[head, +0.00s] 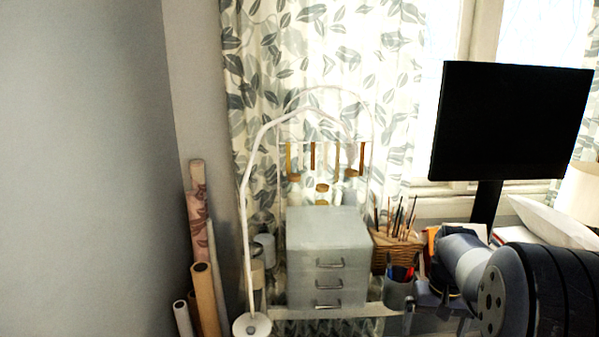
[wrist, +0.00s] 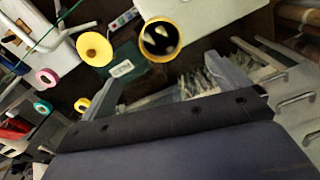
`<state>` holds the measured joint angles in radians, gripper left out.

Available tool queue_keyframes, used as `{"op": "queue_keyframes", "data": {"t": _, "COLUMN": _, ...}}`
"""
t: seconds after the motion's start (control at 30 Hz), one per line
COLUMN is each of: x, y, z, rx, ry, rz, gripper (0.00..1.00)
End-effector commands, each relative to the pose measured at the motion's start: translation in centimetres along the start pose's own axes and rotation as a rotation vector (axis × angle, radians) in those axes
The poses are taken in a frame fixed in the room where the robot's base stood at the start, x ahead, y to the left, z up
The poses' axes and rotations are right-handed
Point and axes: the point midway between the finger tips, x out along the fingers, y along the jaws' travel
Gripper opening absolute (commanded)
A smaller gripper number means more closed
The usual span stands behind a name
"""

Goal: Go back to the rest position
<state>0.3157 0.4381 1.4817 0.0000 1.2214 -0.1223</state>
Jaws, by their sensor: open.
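My gripper (head: 436,312) is low at the right of the head view, at the end of my grey and black arm. It hangs in front of the desk, near the pen cup. In the wrist view my gripper (wrist: 168,88) shows two grey fingers spread wide apart. It is open, and I see nothing held between them. The rest position itself is not marked in either view.
A black monitor (head: 510,122) is at the right. Paper rolls (head: 205,290) lean at the left.

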Motion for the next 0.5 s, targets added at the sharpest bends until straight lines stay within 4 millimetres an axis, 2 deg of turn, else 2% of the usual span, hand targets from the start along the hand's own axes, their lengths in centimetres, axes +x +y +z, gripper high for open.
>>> {"op": "queue_keyframes", "data": {"t": 0.03, "x": 0.1, "y": 0.0, "z": -0.1, "rx": -0.005, "ry": -0.001, "rz": 0.0, "gripper": 0.95}}
{"op": "queue_keyframes", "data": {"t": 0.5, "x": 7.5, "y": 0.0, "z": 0.0, "rx": -0.003, "ry": -0.004, "rz": -0.001, "gripper": 0.95}}
